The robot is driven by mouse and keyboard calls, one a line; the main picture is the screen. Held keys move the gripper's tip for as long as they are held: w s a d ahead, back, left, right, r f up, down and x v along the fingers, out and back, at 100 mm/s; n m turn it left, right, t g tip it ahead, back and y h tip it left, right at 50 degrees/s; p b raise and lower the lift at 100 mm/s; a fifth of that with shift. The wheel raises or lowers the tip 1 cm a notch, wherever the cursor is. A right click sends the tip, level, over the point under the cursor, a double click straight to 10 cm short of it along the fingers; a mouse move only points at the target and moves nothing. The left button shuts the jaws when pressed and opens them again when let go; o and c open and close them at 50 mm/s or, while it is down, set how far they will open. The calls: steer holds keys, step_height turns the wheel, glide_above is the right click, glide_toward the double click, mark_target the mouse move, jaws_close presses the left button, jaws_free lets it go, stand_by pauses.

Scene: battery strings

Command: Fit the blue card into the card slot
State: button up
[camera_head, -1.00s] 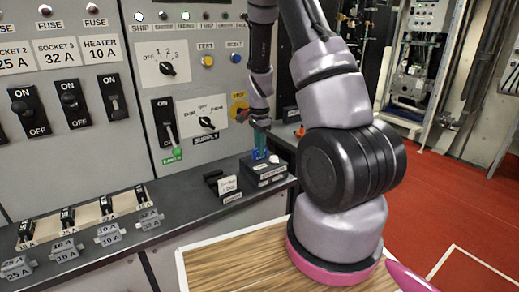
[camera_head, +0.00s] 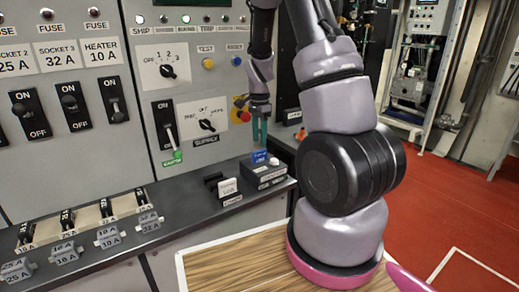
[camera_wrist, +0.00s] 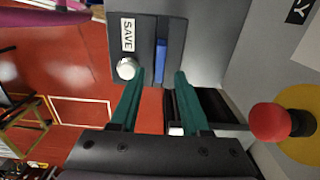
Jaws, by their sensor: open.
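The blue card (camera_head: 260,156) stands in the slot of the dark card box (camera_head: 266,177) on the console ledge, its upper part showing above the box. In the wrist view the card (camera_wrist: 161,62) is seen end-on as a blue strip in the slot of the box (camera_wrist: 146,30). How deep it sits is hard to tell. My gripper (camera_head: 259,130) is open just above the card. In the wrist view its two green fingertips (camera_wrist: 160,77) are spread on either side of the card's line, with nothing between them.
A white round button (camera_head: 273,161) sits on the box beside the card, near a SAVE label (camera_wrist: 128,34). A black holder with a white tag (camera_head: 228,187) stands left of the box. A red knob on a yellow plate (camera_wrist: 268,116) is close to my gripper.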

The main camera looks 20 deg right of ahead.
step_height(320, 180, up, 6)
steer(key=r, duration=0.1)
step_height(320, 180, up, 15)
steer(key=n+t+y, duration=0.2)
steer(key=n+t, duration=0.2)
steer(key=n, duration=0.2)
glide_above(260, 151)
steer(key=s+a, duration=0.5)
steer(key=s, duration=0.4)
steer(key=s+a+r+n+t, duration=0.3)
steer(key=s+r+n, duration=0.2)
steer(key=s, duration=0.7)
step_height(260, 151, up, 2)
steer(key=shift+s+n, duration=0.25)
steer(key=shift+n, duration=0.15)
steer(key=shift+a, duration=0.1)
